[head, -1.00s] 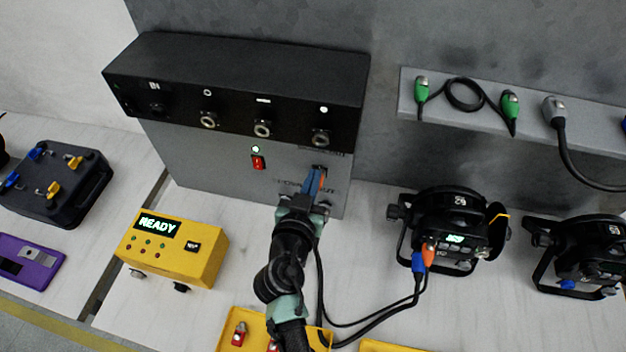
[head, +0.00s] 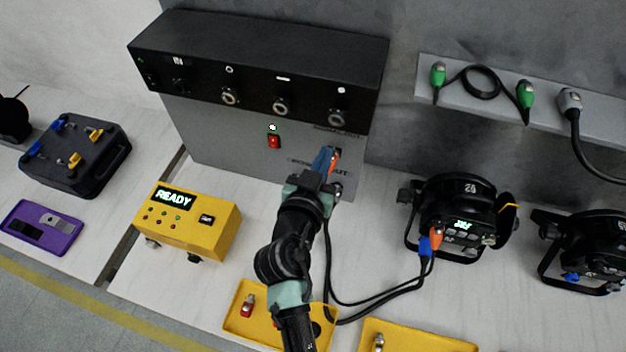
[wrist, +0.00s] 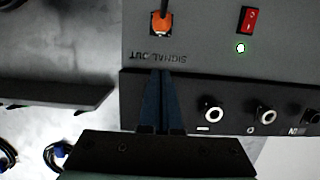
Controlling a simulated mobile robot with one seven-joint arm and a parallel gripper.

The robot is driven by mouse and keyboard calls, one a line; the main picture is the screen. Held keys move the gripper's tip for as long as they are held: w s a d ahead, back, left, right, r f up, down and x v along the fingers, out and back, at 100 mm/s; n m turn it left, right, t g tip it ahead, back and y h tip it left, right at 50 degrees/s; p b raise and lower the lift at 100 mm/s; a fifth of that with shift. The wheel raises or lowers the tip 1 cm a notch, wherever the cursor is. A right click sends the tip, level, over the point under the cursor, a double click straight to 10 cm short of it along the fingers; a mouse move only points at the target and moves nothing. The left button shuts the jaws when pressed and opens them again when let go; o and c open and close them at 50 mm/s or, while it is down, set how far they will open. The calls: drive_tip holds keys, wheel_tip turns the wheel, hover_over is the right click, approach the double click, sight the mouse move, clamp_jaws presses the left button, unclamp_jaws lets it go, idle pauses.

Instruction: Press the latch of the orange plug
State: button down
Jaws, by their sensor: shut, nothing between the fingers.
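An orange plug (wrist: 161,22) sits in the SIGNAL OUT socket of the grey cabinet, its dark cable leading off the top of the wrist view. In the head view this orange plug (head: 336,154) shows just beside my fingertips, partly covered by them. My gripper (wrist: 163,72) has its dark blue fingers shut together and empty. In the wrist view the fingertips appear below the plug, with the SIGNAL OUT lettering between them. In the head view my gripper (head: 325,156) is at the cabinet front; I cannot tell whether it touches anything. The latch is too small to make out.
A second orange plug (head: 436,239) and a blue plug (head: 424,246) are in a par can (head: 467,213) on the right. A red switch (head: 274,141) is left of my gripper. Black cables and yellow trays (head: 240,324) lie below my arm. A yellow READY box (head: 187,222) stands left.

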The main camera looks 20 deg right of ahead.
drive_tip(key=b+v, duration=0.2)
drive_tip(key=v, duration=0.5)
drive_tip(key=shift+w+r, duration=0.1)
idle(0.4)
drive_tip(key=w+a+r+n+t+y, duration=0.1)
drive_tip(key=w+a+r+t, duration=0.1)
drive_tip(key=r, duration=0.7)
drive_tip(key=w+a+r+t+y, duration=0.1)
drive_tip(key=a+r+t, duration=0.15)
drive_tip(key=r, duration=0.65)
drive_tip(key=w+a+r+n+t+y, duration=0.1)
drive_tip(key=w+r+t, duration=0.15)
drive_tip(key=r, duration=0.75)
drive_tip(key=s+a+r+n+t+y, duration=0.2)
drive_tip(key=s+r, duration=0.3)
drive_tip(key=r, duration=0.5)
drive_tip(key=s+a+r+n+t+y, duration=0.2)
drive_tip(key=s+r+t, duration=0.3)
drive_tip(key=r, duration=0.6)
drive_tip(key=shift+s+a+r+n+t+y, duration=0.3)
drive_tip(key=shift+s+a+n+y, duration=0.15)
drive_tip(key=shift+s+y, duration=0.3)
